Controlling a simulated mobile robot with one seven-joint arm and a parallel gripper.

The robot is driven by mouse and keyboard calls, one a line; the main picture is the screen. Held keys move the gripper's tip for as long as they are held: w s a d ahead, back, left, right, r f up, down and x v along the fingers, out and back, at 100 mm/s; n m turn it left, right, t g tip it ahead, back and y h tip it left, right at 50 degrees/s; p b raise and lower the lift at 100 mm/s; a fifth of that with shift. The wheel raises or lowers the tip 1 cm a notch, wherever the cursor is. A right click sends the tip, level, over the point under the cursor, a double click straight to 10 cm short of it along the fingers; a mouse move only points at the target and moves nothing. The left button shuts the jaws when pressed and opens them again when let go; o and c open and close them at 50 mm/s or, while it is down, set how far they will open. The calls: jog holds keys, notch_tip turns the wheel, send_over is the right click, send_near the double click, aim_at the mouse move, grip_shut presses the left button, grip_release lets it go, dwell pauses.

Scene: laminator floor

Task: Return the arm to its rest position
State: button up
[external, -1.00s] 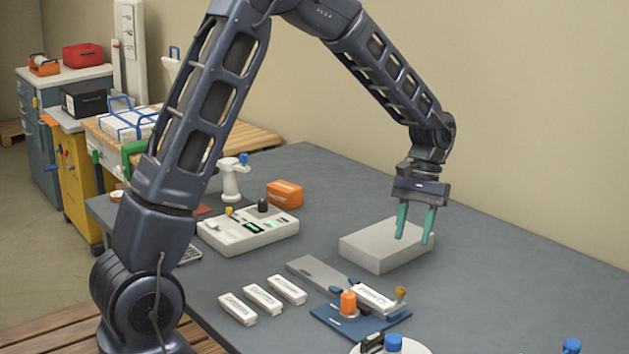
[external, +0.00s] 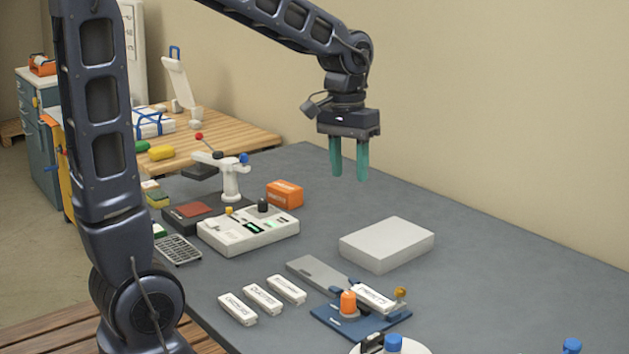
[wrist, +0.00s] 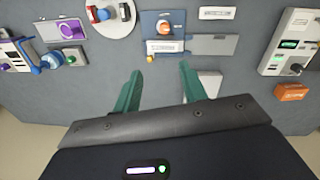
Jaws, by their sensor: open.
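My gripper (external: 348,160) is open and empty, with its two green fingers pointing down. It hangs high above the back part of the grey table (external: 500,270), apart from everything on it. In the wrist view the open fingers (wrist: 160,85) show with nothing between them. A light grey box (external: 388,243) sits on the table below and to the right of the gripper; in the wrist view it is partly hidden behind the right finger (wrist: 210,82).
A blue fixture (external: 335,322) with an orange knob holds a white labelled block (external: 376,298). Several similar white blocks (external: 262,298) lie to its left. A control panel (external: 248,231), an orange box (external: 285,193) and a white lever press (external: 231,180) stand further back. The table's right side is mostly clear.

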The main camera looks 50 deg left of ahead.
jog(key=s+a+r+m+t, duration=0.1)
jog(key=s+r+t, duration=0.1)
jog(key=s, duration=0.7)
jog(key=s+a+r+m+t+y, duration=0.1)
jog(key=s+a+r+t, duration=0.1)
jog(key=s, duration=0.8)
jog(key=shift+a+t, duration=0.3)
